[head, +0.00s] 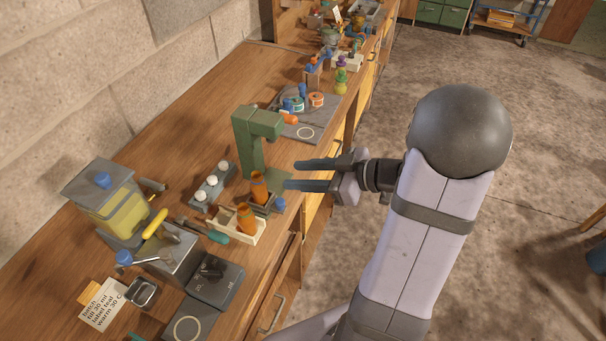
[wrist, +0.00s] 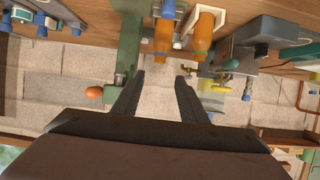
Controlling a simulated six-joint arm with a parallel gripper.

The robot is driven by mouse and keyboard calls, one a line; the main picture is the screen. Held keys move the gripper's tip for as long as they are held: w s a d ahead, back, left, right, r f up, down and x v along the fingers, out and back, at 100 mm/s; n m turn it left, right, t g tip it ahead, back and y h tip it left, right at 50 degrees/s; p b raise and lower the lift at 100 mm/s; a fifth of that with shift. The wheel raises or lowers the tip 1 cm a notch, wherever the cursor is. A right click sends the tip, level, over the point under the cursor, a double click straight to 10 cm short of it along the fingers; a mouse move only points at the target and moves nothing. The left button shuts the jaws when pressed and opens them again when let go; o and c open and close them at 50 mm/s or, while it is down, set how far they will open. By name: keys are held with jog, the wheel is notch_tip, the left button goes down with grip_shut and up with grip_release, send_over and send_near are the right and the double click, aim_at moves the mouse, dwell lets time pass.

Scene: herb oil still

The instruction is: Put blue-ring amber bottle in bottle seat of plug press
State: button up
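Two amber bottles stand close together in front of the green plug press (head: 252,138). The farther amber bottle (head: 259,188) is in or behind a small dark holder (head: 264,209) beside the press. The nearer amber bottle (head: 246,219) stands in a white tray (head: 249,240). Both bottles also show in the wrist view, one beside the press (wrist: 162,45) and one at the tray (wrist: 203,32). The seat itself is not clearly visible. My gripper (head: 291,175) is open and empty, right of the press, its fingers pointing left.
A small blue object (head: 279,203) sits by the dark holder. A grey rack with white-topped items (head: 211,188) is left of the press. The floor right of the bench is free.

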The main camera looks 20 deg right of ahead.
jog(key=w+d+f+m+h, duration=0.4)
jog(key=d+m+h, duration=0.2)
jog(key=h, duration=0.5)
jog(key=s+a+f+m+g, duration=0.1)
jog(key=s+a+g, duration=0.3)
jog(key=s, duration=0.6)
jog(key=s+a+f+m+g+y, duration=0.1)
jog(key=s+a+f+m+g, duration=0.1)
jog(key=s+a+g, duration=0.3)
jog(key=s+a+f, duration=0.1)
jog(key=s+a, duration=0.1)
jog(key=s, duration=0.2)
jog(key=shift+s+a+y, duration=0.3)
jog(key=shift+s+a, duration=0.1)
